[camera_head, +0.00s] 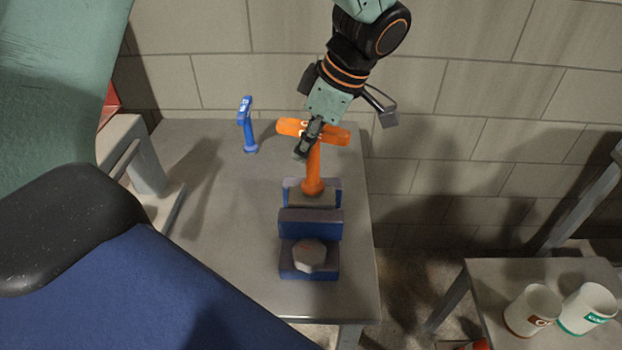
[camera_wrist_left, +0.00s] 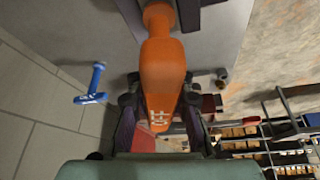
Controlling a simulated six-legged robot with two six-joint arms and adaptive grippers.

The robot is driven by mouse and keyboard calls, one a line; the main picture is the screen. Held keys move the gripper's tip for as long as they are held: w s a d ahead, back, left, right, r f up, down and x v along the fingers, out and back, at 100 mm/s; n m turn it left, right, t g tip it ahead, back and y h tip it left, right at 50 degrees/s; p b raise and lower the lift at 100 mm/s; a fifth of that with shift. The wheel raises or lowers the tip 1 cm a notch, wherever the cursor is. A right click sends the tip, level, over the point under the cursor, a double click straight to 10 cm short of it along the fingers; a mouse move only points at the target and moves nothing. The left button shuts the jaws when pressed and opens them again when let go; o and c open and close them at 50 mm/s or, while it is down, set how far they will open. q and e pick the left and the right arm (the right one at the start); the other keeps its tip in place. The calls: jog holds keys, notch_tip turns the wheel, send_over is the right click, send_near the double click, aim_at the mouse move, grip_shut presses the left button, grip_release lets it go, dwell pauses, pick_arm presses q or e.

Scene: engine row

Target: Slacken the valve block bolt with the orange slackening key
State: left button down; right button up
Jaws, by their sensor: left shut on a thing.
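The orange slackening key (camera_head: 315,165) is T-shaped and stands roughly upright, crossbar on top. My left gripper (camera_head: 312,138) is shut on its crossbar, and the wrist view shows the orange key (camera_wrist_left: 162,75) between the two fingers. The key's round foot is at the rear blue block (camera_head: 291,190); I cannot tell whether it rests in it or just above it. The valve block (camera_head: 327,224), blue with a raised back wall, is directly in front, nearer me. Its grey hexagonal bolt (camera_head: 310,255) is uncovered and apart from the key. My right gripper is not in view.
A blue T-shaped key (camera_head: 247,125) stands on the grey table (camera_head: 215,215), left of the orange one. A block wall (camera_head: 430,100) is close behind. Beyond the table's right edge is a gap, then a lower table (camera_head: 485,285) with two white mugs (camera_head: 532,308).

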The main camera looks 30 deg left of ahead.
aim_at(305, 123)
pick_arm(q)
notch_tip(305, 123, up, 2)
jog(key=shift+w+d+r+p, duration=0.1)
jog(key=shift+p, duration=0.7)
jog(key=shift+r+p, duration=0.85)
jog(key=shift+r, duration=0.1)
jog(key=shift+r+p, duration=0.65)
jog(key=shift+r, duration=0.15)
